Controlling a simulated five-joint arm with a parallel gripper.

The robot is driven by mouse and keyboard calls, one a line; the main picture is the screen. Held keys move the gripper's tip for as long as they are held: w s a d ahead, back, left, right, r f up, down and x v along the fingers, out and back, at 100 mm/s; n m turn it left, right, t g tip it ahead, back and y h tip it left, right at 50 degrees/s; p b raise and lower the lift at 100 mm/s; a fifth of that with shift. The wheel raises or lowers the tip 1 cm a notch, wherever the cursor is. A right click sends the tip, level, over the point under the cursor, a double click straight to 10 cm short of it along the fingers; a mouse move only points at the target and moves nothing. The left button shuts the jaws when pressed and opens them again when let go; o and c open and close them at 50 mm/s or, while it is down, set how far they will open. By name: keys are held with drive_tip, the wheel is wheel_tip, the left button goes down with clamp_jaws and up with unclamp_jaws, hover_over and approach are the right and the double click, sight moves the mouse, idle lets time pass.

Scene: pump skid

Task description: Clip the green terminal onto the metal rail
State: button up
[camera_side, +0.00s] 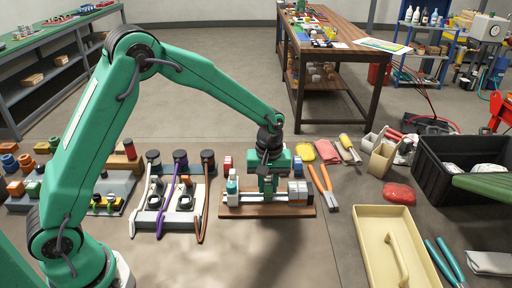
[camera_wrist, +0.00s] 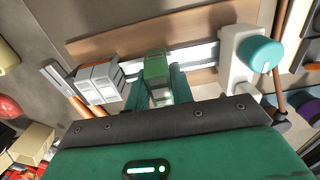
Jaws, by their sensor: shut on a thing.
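The green terminal (camera_wrist: 156,68) is between the fingers of my gripper (camera_wrist: 160,85) in the wrist view. My gripper is shut on it. The metal rail (camera_wrist: 205,55) runs behind the terminal on a wooden board (camera_wrist: 150,42). The terminal appears at or against the rail, but I cannot tell whether it is clipped on. In the side view my gripper (camera_side: 268,188) points down over the middle of the rail (camera_side: 258,197), and the terminal is hard to separate from the green fingers there.
A white fitting with a teal cap (camera_wrist: 258,55) stands at the rail's other end. A stand with cables (camera_side: 175,205) is on the left. A cream tray (camera_side: 375,270) is at the front right. Bare floor lies in front.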

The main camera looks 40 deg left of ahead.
sight(268, 182)
drive_tip(key=shift+f, duration=1)
idle(0.9)
drive_tip(key=o, duration=1.1)
drive_tip(key=shift+c, duration=0.2)
drive_tip(key=shift+r, duration=3.9)
drive_tip(key=shift+r, duration=0.1)
